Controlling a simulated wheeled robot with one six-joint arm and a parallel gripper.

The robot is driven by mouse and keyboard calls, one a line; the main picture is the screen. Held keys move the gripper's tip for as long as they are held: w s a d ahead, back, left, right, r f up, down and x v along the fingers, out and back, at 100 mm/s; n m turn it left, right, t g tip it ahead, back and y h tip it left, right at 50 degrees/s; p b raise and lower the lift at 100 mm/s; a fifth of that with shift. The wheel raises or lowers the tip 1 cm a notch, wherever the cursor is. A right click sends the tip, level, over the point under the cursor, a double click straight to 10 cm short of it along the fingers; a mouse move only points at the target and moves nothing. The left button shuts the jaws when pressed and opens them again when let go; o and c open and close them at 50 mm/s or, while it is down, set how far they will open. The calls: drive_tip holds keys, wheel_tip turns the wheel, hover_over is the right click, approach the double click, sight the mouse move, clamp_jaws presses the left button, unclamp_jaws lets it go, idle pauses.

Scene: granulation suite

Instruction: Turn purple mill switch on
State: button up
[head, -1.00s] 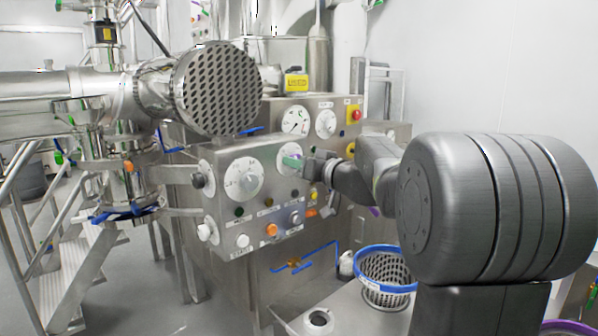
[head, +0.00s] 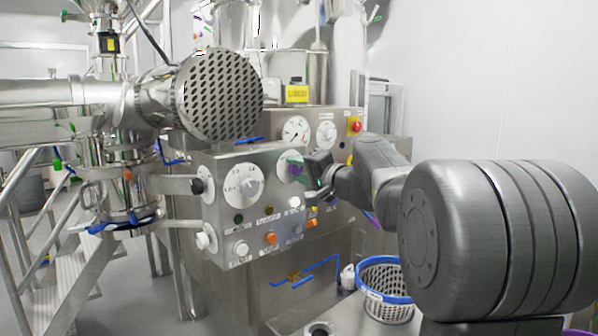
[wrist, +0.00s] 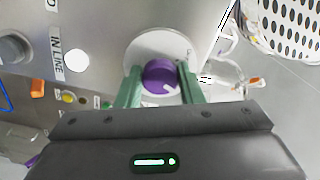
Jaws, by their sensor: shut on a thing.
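The purple mill switch (head: 295,166) is a round knob on a white dial plate on the steel control panel. In the wrist view the purple knob (wrist: 158,75) sits between the green fingers of my gripper (wrist: 161,84), with a finger against each side. A short white mark shows on its lower right edge. The white dial plate (wrist: 150,44) shows around and above it. In the head view my gripper (head: 304,170) reaches the knob from the right, and its dark body covers part of the dial.
Another white dial (head: 239,182) is to the left on the same panel (head: 262,215), with several buttons below. A red button (head: 356,127) is on the box behind. A blue-rimmed perforated basket (head: 385,299) stands below my arm. A large perforated steel cylinder (head: 222,92) juts out at upper left.

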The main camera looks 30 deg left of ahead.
drive_tip(key=shift+m+p, duration=0.4)
drive_tip(key=shift+m, duration=1.5)
drive_tip(key=o, duration=1)
drive_tip(key=b+v, duration=0.2)
drive_tip(key=v, duration=1.1)
drive_tip(key=shift+d, duration=0.4)
drive_tip(key=shift+s+a+r, duration=0.1)
drive_tip(key=shift+a, duration=0.05)
